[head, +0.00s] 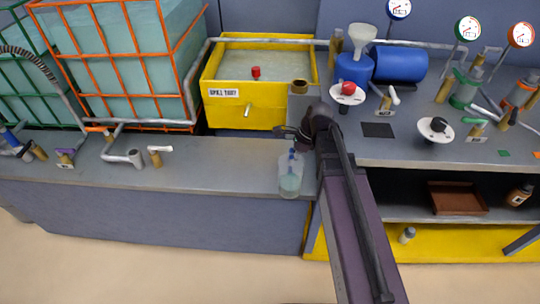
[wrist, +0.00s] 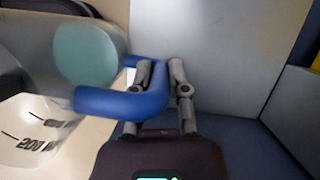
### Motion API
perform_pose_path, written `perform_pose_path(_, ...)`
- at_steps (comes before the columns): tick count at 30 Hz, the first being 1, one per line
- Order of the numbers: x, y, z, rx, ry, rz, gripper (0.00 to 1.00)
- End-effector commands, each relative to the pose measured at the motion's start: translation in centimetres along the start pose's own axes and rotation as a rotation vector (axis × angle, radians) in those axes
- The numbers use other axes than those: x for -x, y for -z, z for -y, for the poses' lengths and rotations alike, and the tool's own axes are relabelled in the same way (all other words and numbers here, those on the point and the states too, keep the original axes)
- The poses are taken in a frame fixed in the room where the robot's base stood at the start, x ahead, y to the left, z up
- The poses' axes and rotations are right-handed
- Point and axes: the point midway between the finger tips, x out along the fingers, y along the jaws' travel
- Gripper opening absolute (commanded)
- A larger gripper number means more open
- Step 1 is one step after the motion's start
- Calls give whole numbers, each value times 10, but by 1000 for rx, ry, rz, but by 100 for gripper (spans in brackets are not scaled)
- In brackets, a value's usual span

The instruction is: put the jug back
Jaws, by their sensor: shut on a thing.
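The clear jug (head: 290,181) shows in the head view near the front edge of the grey counter, with pale bluish liquid in it. In the wrist view the jug (wrist: 40,128) fills the left side, with volume marks on its wall. Its blue handle (wrist: 110,102) reaches between the two fingers of my gripper (wrist: 161,68). My gripper (head: 298,142) is shut on the handle, just above the jug in the head view. I cannot tell whether the jug's base touches the counter.
The grey counter (head: 225,160) has bare room left of the jug. A yellow spill tray (head: 230,113) stands behind. Valves and a white funnel (head: 363,37) on a blue vessel (head: 353,70) are at the right. An open shelf holds a brown tray (head: 458,198).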

Motion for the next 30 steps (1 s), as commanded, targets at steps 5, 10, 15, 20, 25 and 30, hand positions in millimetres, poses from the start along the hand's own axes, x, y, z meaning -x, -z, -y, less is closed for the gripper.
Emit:
perform_pose_path(5,-4,-5,23,1,0,0,0)
perform_pose_path(10,-10,-14,53,1,0,0,0)
perform_pose_path(15,-16,-22,83,1,-1,0,0)
perform_pose_path(20,-21,-30,112,0,-1,0,0)
perform_pose_path(25,-26,-38,137,0,0,0,0)
perform_pose_path(30,-28,-42,148,0,0,0,0)
